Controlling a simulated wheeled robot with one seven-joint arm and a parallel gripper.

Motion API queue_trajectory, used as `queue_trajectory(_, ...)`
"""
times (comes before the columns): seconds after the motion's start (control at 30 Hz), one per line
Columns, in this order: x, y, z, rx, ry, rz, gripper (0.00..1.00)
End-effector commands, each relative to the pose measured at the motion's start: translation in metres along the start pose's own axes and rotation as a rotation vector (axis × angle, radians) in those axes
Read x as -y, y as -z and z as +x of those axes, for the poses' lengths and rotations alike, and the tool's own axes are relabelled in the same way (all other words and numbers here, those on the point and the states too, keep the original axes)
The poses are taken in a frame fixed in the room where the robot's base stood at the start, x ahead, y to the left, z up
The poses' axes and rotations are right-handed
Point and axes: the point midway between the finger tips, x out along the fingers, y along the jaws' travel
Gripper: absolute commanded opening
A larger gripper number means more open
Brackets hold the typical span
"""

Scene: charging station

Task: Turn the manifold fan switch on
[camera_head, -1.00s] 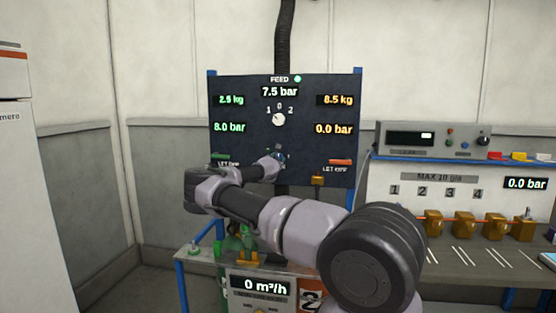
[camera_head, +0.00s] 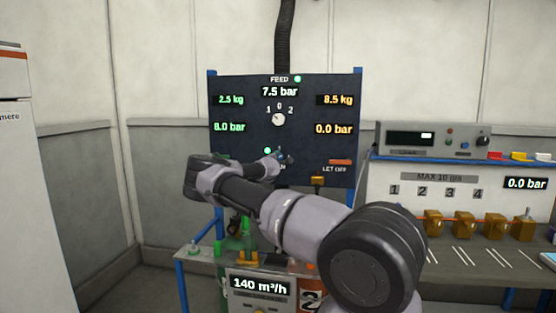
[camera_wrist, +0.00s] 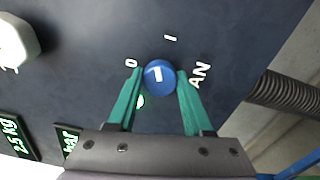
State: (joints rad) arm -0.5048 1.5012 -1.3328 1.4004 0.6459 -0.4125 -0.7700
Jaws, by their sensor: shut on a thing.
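The fan switch is a round blue knob (camera_wrist: 160,76) with a white mark on the dark panel, with the labels 0, I and a partly covered "AN" around it. Its white mark runs roughly up and down in the wrist view, closer to the I direction than to the 0. My gripper (camera_wrist: 160,84) has its two green fingers shut on either side of the knob. In the head view my gripper (camera_head: 281,156) is at the lower middle of the panel, and the knob is mostly hidden. A green lamp (camera_wrist: 140,101) beside the knob is lit.
The panel (camera_head: 235,115) also has a white 1-0-2 selector (camera_head: 279,119) above my gripper and an orange lever (camera_head: 340,162) at the right. The flow display (camera_head: 261,285) below reads 140 m³/h. A bench (camera_head: 465,262) with brass valves stands at the right.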

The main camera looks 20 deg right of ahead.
Motion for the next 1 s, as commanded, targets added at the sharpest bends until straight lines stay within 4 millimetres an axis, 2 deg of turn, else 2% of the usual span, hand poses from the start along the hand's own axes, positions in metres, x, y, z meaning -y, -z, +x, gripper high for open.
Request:
queue_trajectory(0.2,0.0020,-0.0006,-0.0001,0.002,0.004,0.190,0.00)
queue_trajectory(0.5,0.0022,-0.0002,-0.0003,0.002,0.003,0.376,0.00)
queue_trajectory(1.0,0.0026,0.0002,-0.0005,0.001,0.004,0.469,0.00)
